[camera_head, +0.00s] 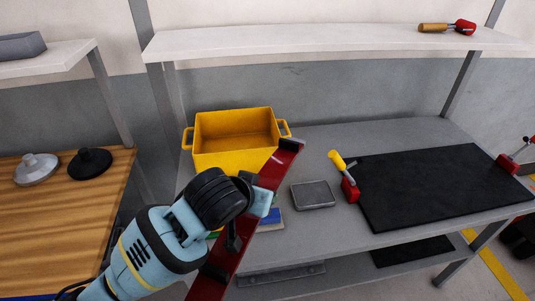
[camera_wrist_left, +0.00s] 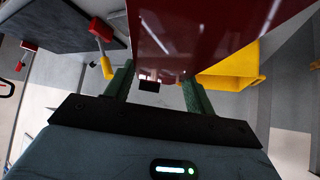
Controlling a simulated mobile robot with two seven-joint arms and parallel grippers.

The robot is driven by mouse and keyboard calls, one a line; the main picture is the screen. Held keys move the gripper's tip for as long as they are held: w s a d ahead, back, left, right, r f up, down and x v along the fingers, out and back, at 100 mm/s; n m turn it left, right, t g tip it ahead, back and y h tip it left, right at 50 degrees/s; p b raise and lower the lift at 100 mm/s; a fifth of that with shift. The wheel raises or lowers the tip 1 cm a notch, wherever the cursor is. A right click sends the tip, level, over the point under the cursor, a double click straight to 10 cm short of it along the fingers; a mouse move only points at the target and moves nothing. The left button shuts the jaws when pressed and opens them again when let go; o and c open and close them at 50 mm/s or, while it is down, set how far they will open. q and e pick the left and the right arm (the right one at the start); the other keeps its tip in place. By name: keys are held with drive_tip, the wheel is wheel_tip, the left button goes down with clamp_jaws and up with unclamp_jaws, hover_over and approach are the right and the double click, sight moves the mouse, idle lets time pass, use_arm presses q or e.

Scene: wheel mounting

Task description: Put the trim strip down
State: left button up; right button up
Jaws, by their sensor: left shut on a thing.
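The trim strip (camera_head: 222,262) is a long, dark red, glossy bar. It runs diagonally from the front edge of the head view up to the yellow bin's right side. My left gripper (camera_head: 260,203) is shut on the strip around its middle and holds it over the left part of the grey workbench (camera_head: 320,232). In the left wrist view the strip (camera_wrist_left: 205,30) fills the top middle, between and beyond the green fingers of the gripper (camera_wrist_left: 158,88). The gap between strip and bench cannot be judged. My right gripper is not in view.
A yellow bin (camera_head: 225,157) stands behind the strip. A small grey tray (camera_head: 312,195), a yellow-handled red clamp (camera_head: 345,178) and a black mat (camera_head: 430,190) lie to the right. A blue object (camera_head: 271,218) is partly hidden beside the strip. A wooden table (camera_head: 60,225) stands left.

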sight(216, 243)
use_arm(q)
drive_tip(key=s+a+n+y, duration=0.1)
drive_tip(key=s+a, duration=0.1)
drive_tip(key=s, duration=0.1)
drive_tip(key=s+a+f+n+y, duration=0.1)
drive_tip(key=s+a+n, duration=0.1)
drive_tip(key=s+a, duration=0.1)
drive_tip(key=s+a+n+t+y, duration=0.1)
drive_tip(key=s+a+n, duration=0.1)
drive_tip(key=s, duration=0.2)
drive_tip(key=shift+a+f+y, duration=0.15)
drive_tip(key=shift+a+y, duration=0.1)
drive_tip(key=shift+y, duration=0.15)
drive_tip(key=shift+s+a+n, duration=0.15)
drive_tip(key=shift+a+n, duration=0.1)
drive_tip(key=shift+n, duration=0.05)
drive_tip(key=shift+a, duration=0.15)
